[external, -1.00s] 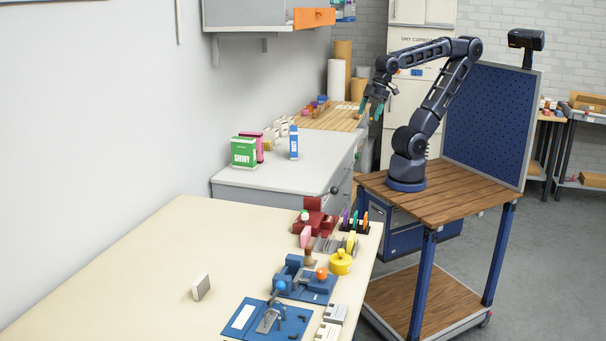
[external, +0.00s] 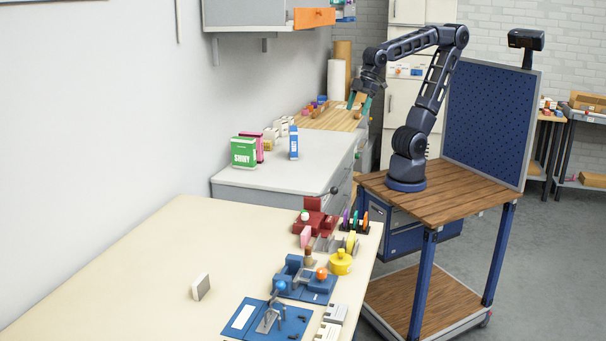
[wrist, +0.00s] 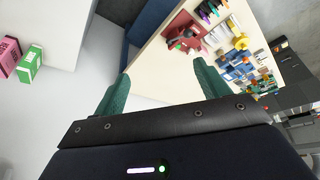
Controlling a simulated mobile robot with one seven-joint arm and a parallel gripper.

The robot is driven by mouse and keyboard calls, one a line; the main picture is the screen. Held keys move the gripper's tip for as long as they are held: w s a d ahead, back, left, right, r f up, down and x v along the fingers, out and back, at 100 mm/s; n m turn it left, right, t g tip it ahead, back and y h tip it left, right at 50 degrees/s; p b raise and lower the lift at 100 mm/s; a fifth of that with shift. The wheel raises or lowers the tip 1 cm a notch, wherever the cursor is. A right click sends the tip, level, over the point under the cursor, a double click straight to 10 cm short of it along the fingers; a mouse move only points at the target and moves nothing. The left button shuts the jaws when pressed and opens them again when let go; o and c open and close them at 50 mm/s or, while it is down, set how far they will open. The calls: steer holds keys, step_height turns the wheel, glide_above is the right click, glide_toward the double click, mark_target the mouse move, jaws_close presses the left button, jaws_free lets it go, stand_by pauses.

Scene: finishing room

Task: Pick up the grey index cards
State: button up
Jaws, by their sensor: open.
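A small upright block, pale on one face and grey on the edge (external: 201,287), stands alone on the cream table (external: 150,265) in the external view. It may be the grey index cards, but I cannot read it as such for certain. I cannot make it out in the wrist view. My gripper (external: 359,103) is open and empty, in the air well beyond that block, near the far counters. Its two green fingers stand apart in the wrist view (wrist: 160,86), with the cream table beyond them.
A red device (external: 315,218), blue fixtures (external: 308,285), a yellow pot (external: 340,262) and pale grey boxes (external: 335,313) line the table's right edge. Green (external: 244,152) and blue-white (external: 294,143) cartons stand on the grey counter (external: 270,179). The cream table's left part is clear.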

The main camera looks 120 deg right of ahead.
steer(key=w+a+r+n, duration=0.1)
steer(key=w+a, duration=0.4)
steer(key=w, duration=0.4)
steer(key=w+a+r+n, duration=0.1)
steer(key=w+a, duration=0.4)
steer(key=w, duration=0.4)
steer(key=n+g+y, duration=0.1)
steer(key=n+y, duration=0.2)
steer(key=n, duration=0.3)
glide_above(337, 311)
steer(key=s+d, duration=0.2)
steer(key=f, duration=3.5)
steer(key=shift+s+d+f, duration=0.1)
steer(key=shift+s+f, duration=0.05)
steer(key=shift+s, duration=0.05)
steer(key=shift+x, duration=2.9)
steer(key=shift+w, duration=0.1)
steer(key=c, duration=1.1)
steer(key=shift+o, duration=0.2)
